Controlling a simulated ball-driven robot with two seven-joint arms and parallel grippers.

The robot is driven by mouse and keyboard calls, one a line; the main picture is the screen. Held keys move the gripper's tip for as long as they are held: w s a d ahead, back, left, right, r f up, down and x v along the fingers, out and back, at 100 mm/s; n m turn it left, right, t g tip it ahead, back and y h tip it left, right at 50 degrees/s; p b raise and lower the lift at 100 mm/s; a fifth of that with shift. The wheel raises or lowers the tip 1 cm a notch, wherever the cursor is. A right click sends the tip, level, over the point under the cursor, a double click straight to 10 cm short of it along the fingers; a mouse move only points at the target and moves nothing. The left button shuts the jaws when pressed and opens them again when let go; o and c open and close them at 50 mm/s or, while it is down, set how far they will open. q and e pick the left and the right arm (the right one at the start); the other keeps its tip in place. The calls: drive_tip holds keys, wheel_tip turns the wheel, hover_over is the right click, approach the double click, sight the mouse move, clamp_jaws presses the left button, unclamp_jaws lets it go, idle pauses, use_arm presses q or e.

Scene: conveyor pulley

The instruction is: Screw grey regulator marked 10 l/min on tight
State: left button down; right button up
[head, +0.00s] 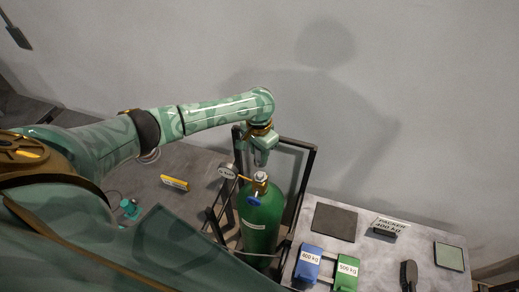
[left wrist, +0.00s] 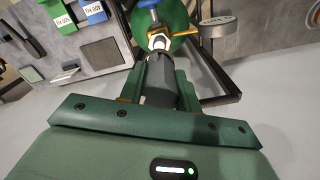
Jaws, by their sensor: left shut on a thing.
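My left gripper (head: 262,153) is above the top of a green gas cylinder (head: 260,222). In the left wrist view its two fingers (left wrist: 161,88) are shut on a dark grey cylindrical part, the grey regulator (left wrist: 160,92). The far end of the regulator points at the pale metal fitting (left wrist: 159,42) on the cylinder's brass valve (head: 260,178). I cannot tell whether they touch or whether any thread is engaged. A round gauge (head: 227,172) sits on a brass side arm. No 10 l/min marking is readable. My right gripper is not in view.
A black frame (head: 306,180) surrounds the cylinder. A yellow block (head: 174,183) lies on the left surface.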

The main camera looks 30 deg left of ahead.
sight(259, 162)
use_arm(q)
drive_tip(key=shift+f+b, duration=1.3)
drive_tip(key=shift+f, duration=2.1)
drive_tip(key=shift+f, duration=0.6)
unclamp_jaws()
